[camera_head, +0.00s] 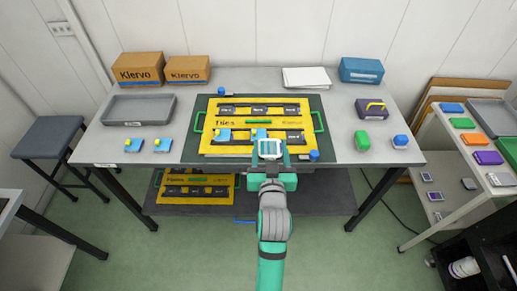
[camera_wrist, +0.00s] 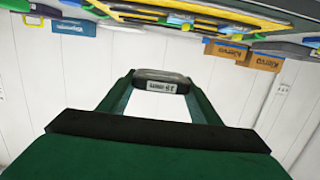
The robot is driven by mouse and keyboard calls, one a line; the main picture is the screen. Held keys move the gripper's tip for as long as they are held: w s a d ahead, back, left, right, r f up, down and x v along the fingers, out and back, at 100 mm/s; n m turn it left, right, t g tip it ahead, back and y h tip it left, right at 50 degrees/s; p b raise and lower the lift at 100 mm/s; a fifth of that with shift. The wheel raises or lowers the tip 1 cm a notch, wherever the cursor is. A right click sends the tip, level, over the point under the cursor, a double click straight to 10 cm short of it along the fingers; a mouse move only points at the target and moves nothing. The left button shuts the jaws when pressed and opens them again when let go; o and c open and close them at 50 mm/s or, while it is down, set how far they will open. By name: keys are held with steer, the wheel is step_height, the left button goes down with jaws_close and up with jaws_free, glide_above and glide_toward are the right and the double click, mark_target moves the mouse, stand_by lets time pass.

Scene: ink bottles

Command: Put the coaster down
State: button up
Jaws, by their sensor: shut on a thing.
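My gripper (camera_head: 269,149) is over the front right part of the yellow tray (camera_head: 207,142). In the wrist view its two dark green fingers (camera_wrist: 160,98) are closed on a dark, rounded piece (camera_wrist: 160,75) with a pale lettered label, which I take as the coaster. The piece looks held clear of any surface. From the head camera the gripper mostly hides it, so its height above the tray is hard to tell.
The tray lies on a dark green mat (camera_head: 318,103) on the grey table (camera_head: 345,115). A blue-capped item (camera_head: 314,155) is close right of my gripper. A green item (camera_head: 362,140) stands farther right. Light blue pieces (camera_head: 133,146) and a grey bin (camera_head: 138,110) are left.

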mark_target(264, 143)
steer(key=w, duration=0.1)
steer(key=w+a+f, duration=0.1)
steer(key=w, duration=0.1)
steer(key=shift+w+a+f, duration=0.3)
steer(key=shift+w+f, duration=0.05)
steer(key=w+f, duration=0.1)
steer(key=w+a+f, duration=0.1)
steer(key=f, duration=0.1)
steer(key=w+f, duration=0.1)
steer(key=shift+w+a+f, duration=0.25)
steer(key=shift+w+f, duration=0.1)
steer(key=shift+f, duration=0.05)
steer(key=shift+w+a+f, duration=0.2)
steer(key=shift+w+f, duration=0.25)
steer(key=shift+f, duration=1.7)
steer(key=shift+f, duration=0.2)
steer(key=o, duration=1.1)
steer(key=shift+o, duration=0.2)
steer(key=shift+w+f, duration=0.1)
